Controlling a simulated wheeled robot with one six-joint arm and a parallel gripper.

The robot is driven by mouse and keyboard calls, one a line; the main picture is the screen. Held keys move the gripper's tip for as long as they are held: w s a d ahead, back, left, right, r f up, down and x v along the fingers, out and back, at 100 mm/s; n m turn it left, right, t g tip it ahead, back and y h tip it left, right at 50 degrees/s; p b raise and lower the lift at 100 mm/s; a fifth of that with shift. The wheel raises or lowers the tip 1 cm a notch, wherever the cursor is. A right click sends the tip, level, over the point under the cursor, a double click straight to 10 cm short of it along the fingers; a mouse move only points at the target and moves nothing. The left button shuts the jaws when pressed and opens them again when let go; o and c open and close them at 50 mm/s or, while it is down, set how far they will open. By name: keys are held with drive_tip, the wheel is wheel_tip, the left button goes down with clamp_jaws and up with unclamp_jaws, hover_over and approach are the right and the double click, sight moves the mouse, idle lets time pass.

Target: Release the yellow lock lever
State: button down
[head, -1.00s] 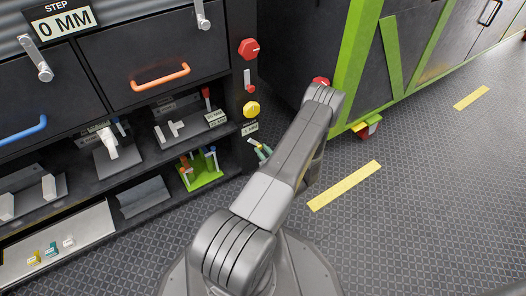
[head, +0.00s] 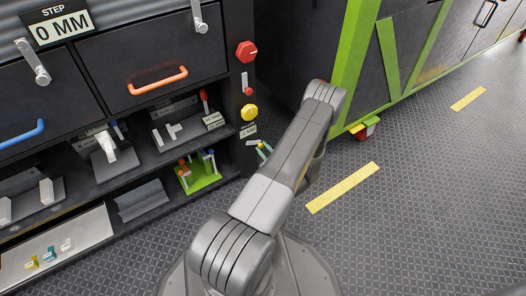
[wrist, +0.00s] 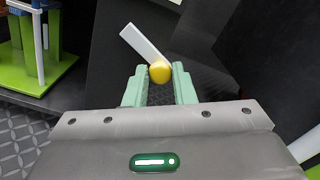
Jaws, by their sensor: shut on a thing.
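A pale flat lever with a yellow ball end (wrist: 160,71) shows in the wrist view, slanting up and left from the ball. My gripper (wrist: 159,88) has its two pale green fingers shut on the yellow ball, one on each side. In the head view, my gripper (head: 264,151) is small, low beside the right end of the dark cabinet, and partly behind my arm.
A green tray with upright posts (head: 203,181) stands on the low shelf left of my gripper. A yellow round knob (head: 249,112) and red knob (head: 246,51) are on the cabinet's end panel. A green-framed cabinet (head: 350,60) stands right. The patterned floor is clear at right.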

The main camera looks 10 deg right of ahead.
drive_tip(key=shift+r+n, duration=0.25)
drive_tip(key=shift+n, duration=0.25)
drive_tip(key=shift+d, duration=0.1)
drive_tip(key=c, duration=1.2)
unclamp_jaws()
drive_tip(key=shift+c, duration=0.2)
drive_tip(key=p+v, duration=0.3)
drive_tip(key=v, duration=1)
drive_tip(key=shift+s+p, duration=0.4)
drive_tip(key=shift+w, duration=0.1)
drive_tip(key=b+x, duration=0.3)
drive_tip(key=x, duration=1)
drive_tip(key=shift+w+b, duration=0.35)
drive_tip(key=shift+b, duration=0.05)
